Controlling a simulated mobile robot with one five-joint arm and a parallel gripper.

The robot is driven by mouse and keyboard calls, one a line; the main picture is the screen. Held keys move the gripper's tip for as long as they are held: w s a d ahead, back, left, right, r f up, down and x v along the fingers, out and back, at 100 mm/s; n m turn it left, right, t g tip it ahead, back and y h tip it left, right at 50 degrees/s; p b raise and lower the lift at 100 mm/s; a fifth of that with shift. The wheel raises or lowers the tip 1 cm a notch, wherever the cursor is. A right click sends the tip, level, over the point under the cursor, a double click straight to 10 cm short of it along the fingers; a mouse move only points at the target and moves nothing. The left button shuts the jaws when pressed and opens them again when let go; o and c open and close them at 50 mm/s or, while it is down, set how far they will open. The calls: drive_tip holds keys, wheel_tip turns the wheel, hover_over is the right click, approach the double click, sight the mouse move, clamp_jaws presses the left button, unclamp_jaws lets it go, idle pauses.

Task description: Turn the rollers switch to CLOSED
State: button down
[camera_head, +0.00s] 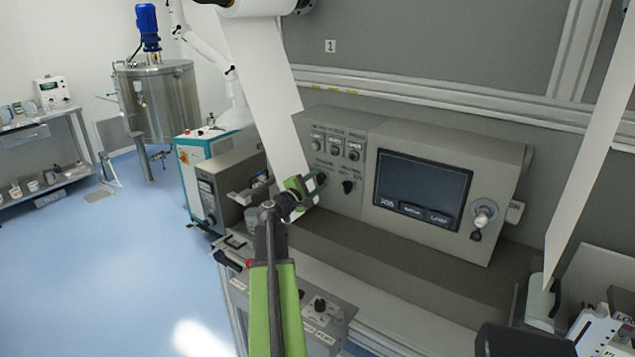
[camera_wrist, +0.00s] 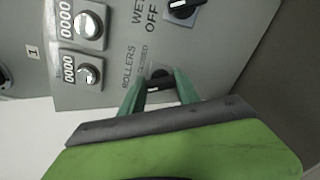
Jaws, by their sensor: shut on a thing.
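The rollers switch (camera_wrist: 160,80) is a black knob on a grey square plate, next to the lettering ROLLERS and CLOSED in the wrist view. My gripper (camera_wrist: 161,88) has its two green fingers on either side of the black knob and is shut on it. In the head view my gripper (camera_head: 317,181) reaches the lower left of the grey control panel (camera_head: 345,122), and it hides the rollers switch there. The exact angle of the knob is hard to tell because the fingers cover part of it.
Another black knob (camera_head: 348,187), marked OFF, sits close to the right of my gripper. Several dials (camera_head: 335,144) are above. A screen (camera_head: 422,190) and a silver knob (camera_head: 482,217) are farther right. A white web sheet (camera_head: 268,90) hangs close at the left. A grey ledge (camera_head: 400,262) runs below.

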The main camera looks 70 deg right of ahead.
drive_tip(key=m, duration=0.5)
drive_tip(key=shift+s+f+m, duration=0.1)
drive_tip(key=shift+f+m, duration=0.05)
drive_tip(key=shift+m, duration=0.25)
drive_tip(key=m, duration=0.5)
drive_tip(key=shift+f+m, duration=0.1)
drive_tip(key=shift+m, duration=0.3)
drive_tip(key=c, duration=0.9)
unclamp_jaws()
drive_tip(key=shift+a, duration=0.1)
drive_tip(key=v, duration=1.7)
drive_tip(key=shift+a, duration=0.15)
